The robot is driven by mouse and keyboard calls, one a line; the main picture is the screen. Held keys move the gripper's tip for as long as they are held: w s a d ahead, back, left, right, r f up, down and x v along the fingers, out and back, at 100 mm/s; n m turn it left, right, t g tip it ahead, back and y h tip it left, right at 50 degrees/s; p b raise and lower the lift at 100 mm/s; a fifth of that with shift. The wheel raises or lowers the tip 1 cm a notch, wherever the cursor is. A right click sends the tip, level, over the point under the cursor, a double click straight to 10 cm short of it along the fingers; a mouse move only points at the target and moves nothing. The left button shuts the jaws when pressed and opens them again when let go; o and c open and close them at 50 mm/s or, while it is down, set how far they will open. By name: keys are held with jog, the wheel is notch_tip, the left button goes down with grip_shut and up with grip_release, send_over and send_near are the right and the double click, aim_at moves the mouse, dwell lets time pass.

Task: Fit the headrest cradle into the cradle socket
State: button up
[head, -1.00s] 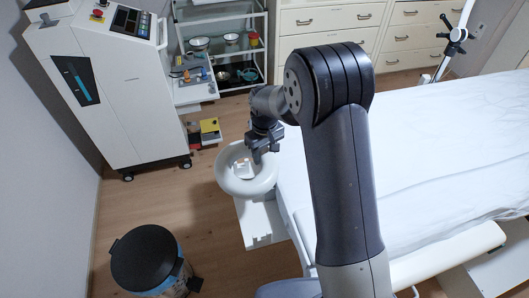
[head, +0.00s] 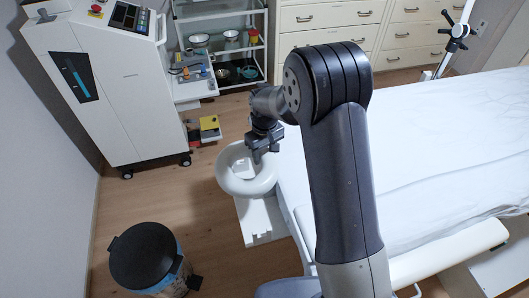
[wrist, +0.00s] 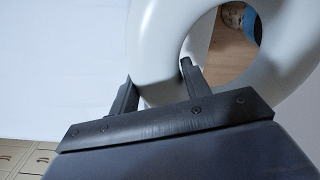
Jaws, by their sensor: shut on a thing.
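The headrest cradle is a thick white ring (head: 258,188) at the near left end of the couch (head: 440,130). My gripper (head: 263,150) is shut on the far right part of its rim in the head view. In the wrist view, my gripper's two dark fingers (wrist: 158,72) stand on either side of the ring's white band (wrist: 165,35), with one finger inside the hole. Some white structure shows through the hole in the head view. The cradle socket cannot be made out clearly; the ring and my arm cover part of the couch's end.
A white plate (head: 260,225) lies below the ring. A black-lidded bin (head: 142,255) stands on the floor at the lower left. A white console (head: 105,85) and a shelved trolley (head: 225,45) stand behind. Wood floor between them is partly clear.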

jog(key=shift+f+b, duration=2)
jog(key=shift+f, duration=0.8)
jog(key=o, duration=1.4)
jog(key=shift+c, duration=0.2)
notch_tip(320, 180, up, 11)
jog(key=shift+f+b, duration=0.1)
jog(key=shift+b, duration=0.2)
notch_tip(320, 180, down, 10)
jog(key=shift+f+p, duration=0.1)
jog(key=shift+p, duration=0.45)
